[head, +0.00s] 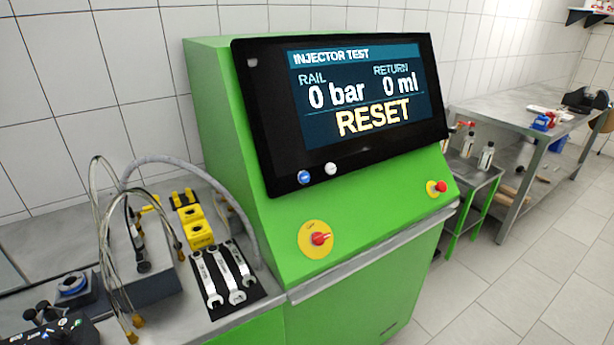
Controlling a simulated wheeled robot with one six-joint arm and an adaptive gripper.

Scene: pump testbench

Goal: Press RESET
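The screen (358,100) on the green test bench (222,120) reads INJECTOR TEST, RAIL 0 bar, RETURN 0 ml, with RESET (373,117) in large pale yellow letters. A blue round button (304,177) and a white round button (331,169) sit side by side on the black bezel below the screen. Any marking on them is too small to read. Nothing covers the screen or the two buttons. My gripper does not show in the head view.
The sloped panel has a red rotary switch (320,239) on a yellow plate and a red knob (437,188). Wrenches (223,273), yellow blocks (198,233) and looping hoses (107,195) occupy the left worktop. Tables (520,110) stand right; tiled floor (500,290) is clear in front.

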